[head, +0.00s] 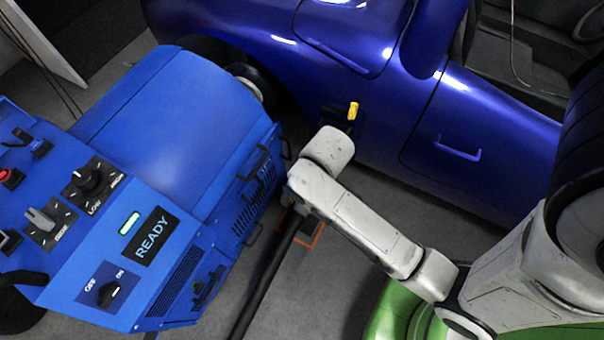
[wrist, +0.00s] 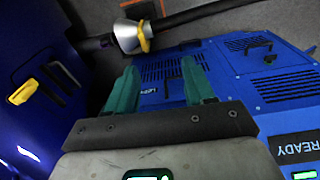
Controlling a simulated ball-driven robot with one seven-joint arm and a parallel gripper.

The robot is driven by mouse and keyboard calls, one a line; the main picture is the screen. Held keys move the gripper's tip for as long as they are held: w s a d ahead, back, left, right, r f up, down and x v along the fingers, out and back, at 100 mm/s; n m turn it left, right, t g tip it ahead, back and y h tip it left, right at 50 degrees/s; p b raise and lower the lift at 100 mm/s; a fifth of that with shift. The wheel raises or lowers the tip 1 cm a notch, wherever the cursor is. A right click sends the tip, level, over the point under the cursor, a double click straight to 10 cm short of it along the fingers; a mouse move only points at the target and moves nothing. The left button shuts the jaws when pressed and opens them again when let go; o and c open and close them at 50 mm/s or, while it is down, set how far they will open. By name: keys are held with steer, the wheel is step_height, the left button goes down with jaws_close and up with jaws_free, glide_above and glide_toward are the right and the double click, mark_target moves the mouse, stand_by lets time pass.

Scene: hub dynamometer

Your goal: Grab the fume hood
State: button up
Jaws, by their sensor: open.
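The fume hood (wrist: 127,38) shows in the wrist view as a silver cone with a yellow rim, on the end of a black hose (wrist: 205,17). It lies beyond my fingertips, a little left of the middle. My gripper (wrist: 160,66) has two teal fingers spread apart with nothing between them. They point toward the blue machine's vented side and are apart from the hood. In the head view the hose (head: 262,283) runs up from the floor to behind my wrist. The hood and my fingers are hidden there by my arm.
A blue dynamometer console (head: 165,140) with knobs and a READY display (head: 151,236) stands at left. A shiny blue car (head: 340,60) stands behind, with a yellow handle (head: 353,111) low on its side. An orange outlined piece (head: 314,236) lies near the hose. Grey floor is between.

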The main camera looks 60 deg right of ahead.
steer(key=shift+n+g, duration=0.3)
steer(key=shift+g, duration=0.1)
steer(key=w+d+f+b, duration=0.3)
steer(key=f+b, duration=0.3)
steer(key=f, duration=0.3)
steer(key=w+d+f+b, duration=0.3)
steer(key=f+b, duration=0.3)
steer(key=f, duration=0.3)
steer(key=w+d+f+b, duration=0.3)
steer(key=f+b, duration=0.3)
steer(key=f, duration=0.3)
steer(key=shift+w+d+f, duration=0.15)
steer(key=shift+w, duration=0.35)
step_height(320, 180, down, 5)
steer(key=shift+f+b, duration=0.2)
steer(key=shift+b, duration=0.85)
steer(key=f+b, duration=0.2)
steer(key=f, duration=0.3)
steer(key=shift+s+a+b, duration=0.15)
steer(key=shift+a+b, duration=0.1)
steer(key=shift+b, duration=0.15)
jaws_close()
steer(key=shift+r, duration=0.1)
